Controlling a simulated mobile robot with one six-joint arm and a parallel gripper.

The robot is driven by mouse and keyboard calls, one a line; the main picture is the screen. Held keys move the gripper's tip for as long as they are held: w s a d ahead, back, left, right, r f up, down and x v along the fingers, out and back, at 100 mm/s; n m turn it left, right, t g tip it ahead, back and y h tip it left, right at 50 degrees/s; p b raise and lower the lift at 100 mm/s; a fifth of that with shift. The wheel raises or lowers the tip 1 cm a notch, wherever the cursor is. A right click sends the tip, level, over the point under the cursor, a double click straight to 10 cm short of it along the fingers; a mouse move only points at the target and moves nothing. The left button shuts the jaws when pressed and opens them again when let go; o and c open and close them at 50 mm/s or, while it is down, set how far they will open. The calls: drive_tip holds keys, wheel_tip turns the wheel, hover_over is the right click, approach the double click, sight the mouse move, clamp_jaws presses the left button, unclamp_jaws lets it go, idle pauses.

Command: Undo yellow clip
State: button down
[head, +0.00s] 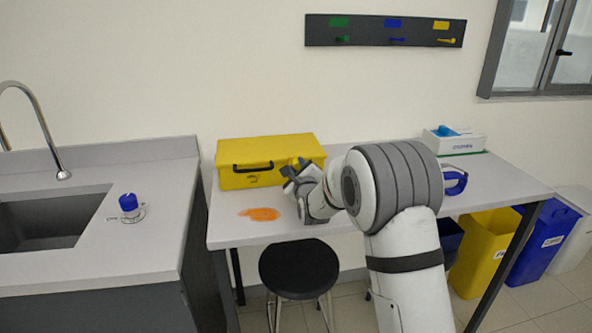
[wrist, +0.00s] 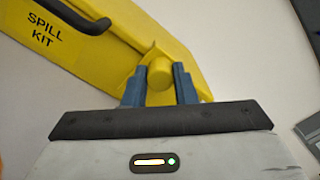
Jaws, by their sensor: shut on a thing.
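The yellow spill kit case (head: 235,178) stands closed at the back left of the table, with a black handle (head: 253,166) on its front. In the wrist view the case (wrist: 120,45) lies aslant, with "SPILL KIT" lettering at upper left. The yellow clip (wrist: 159,72) shows there as a rounded knob on a yellow plate at the case's front. My gripper (wrist: 159,84) is shut on the clip, with one blue-grey finger at each side. In the head view my gripper (head: 297,174) is at the case's front right, and it largely hides the clip.
An orange spill (head: 260,214) lies on the table (head: 230,230) before the case. A white box (head: 455,143) with blue gloves stands at the back right. A black stool (head: 298,267) is in front. Bins (head: 485,250) stand under the table's right end.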

drive_tip(key=f+b, duration=0.1)
drive_tip(key=b, duration=0.2)
drive_tip(key=shift+s+t+b, duration=0.2)
drive_tip(key=shift+t+b, duration=0.15)
drive_tip(key=shift+t, duration=0.05)
drive_tip(key=shift+s+b, duration=0.15)
drive_tip(key=shift+b, duration=0.6)
drive_tip(key=shift+r+t, duration=0.15)
drive_tip(key=shift+t, duration=0.15)
drive_tip(key=c, duration=1.2)
unclamp_jaws()
drive_tip(key=shift+o, duration=0.2)
drive_tip(key=shift+s+d, duration=0.1)
drive_tip(key=shift+b+v, duration=0.3)
drive_tip(key=shift+v, duration=3.5)
